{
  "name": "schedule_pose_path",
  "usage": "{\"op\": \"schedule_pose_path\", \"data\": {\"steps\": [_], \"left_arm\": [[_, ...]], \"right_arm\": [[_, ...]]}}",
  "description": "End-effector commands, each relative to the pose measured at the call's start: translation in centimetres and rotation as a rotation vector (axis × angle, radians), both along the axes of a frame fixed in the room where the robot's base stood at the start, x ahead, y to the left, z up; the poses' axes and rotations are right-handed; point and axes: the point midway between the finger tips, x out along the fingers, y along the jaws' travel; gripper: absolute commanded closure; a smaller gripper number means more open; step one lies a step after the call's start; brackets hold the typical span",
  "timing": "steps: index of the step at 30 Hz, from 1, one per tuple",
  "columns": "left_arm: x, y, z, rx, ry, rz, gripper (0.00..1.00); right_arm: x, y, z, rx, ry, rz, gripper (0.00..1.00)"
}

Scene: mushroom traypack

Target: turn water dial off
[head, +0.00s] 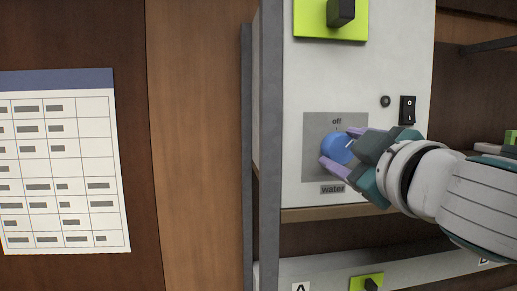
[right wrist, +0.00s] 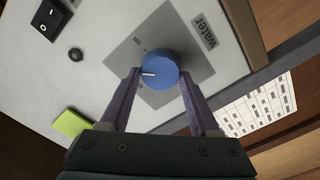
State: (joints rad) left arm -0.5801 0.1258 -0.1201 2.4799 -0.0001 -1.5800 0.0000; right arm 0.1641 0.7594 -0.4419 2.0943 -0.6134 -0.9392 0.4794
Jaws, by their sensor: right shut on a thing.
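The blue round water dial (head: 335,147) sits on a grey plate (head: 313,165) on the white panel, with "off" printed above it and "water" below. My right gripper (head: 342,150) comes in from the right and is shut on the dial, a purple finger on each side. In the right wrist view the dial (right wrist: 159,72) lies between the two fingertips. Its white mark points to the upper right in the head view, between the "off" side and the right side of the plate. My left gripper is not in view.
A black rocker switch (head: 407,110) and a small black button (head: 385,101) sit right of the dial. A black knob (head: 341,11) on a green plate is above. A grey post (head: 270,150) stands left, near a wall chart (head: 90,165).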

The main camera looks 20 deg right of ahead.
Motion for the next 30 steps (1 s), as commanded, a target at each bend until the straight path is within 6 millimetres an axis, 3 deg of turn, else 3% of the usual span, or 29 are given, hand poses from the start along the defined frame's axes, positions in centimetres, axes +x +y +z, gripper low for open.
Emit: {"op": "schedule_pose_path", "data": {"steps": [18,30], "left_arm": [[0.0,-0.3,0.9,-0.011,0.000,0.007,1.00],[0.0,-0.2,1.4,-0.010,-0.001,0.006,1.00]], "right_arm": [[0.0,0.1,-0.1,-0.542,0.129,-0.001,0.93],[0.0,0.1,-0.3,-0.734,0.177,-0.001,0.93]]}}
